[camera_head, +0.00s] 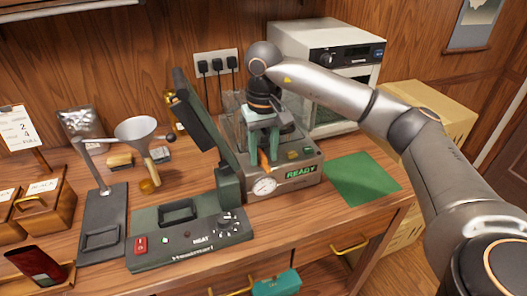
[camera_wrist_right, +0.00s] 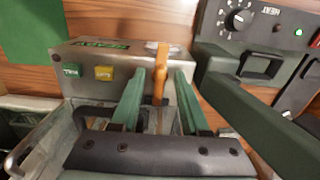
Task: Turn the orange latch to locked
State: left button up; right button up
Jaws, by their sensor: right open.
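The orange latch (camera_head: 266,163) is on the front of the grey metal machine (camera_head: 297,186), which bears a green READY sign and a round gauge. My right gripper (camera_head: 263,150) reaches down over the machine, its green fingers close to the latch. In the right wrist view the latch (camera_wrist_right: 160,72) stands upright between the two open fingers of my right gripper (camera_wrist_right: 161,78). My left gripper is not in view.
A dark green heat sealer (camera_head: 185,240) with a raised arm stands just left of the machine. A green mat (camera_head: 362,180) lies bare to its right. A white oven (camera_head: 330,55) stands behind. A funnel (camera_head: 138,131) on a stand is at left.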

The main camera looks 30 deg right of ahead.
aim_at(263, 155)
notch_tip(263, 155, up, 7)
jog(key=shift+r, duration=0.2)
notch_tip(263, 155, up, 5)
jog(key=shift+r+p, duration=0.1)
jog(key=shift+p, duration=0.7)
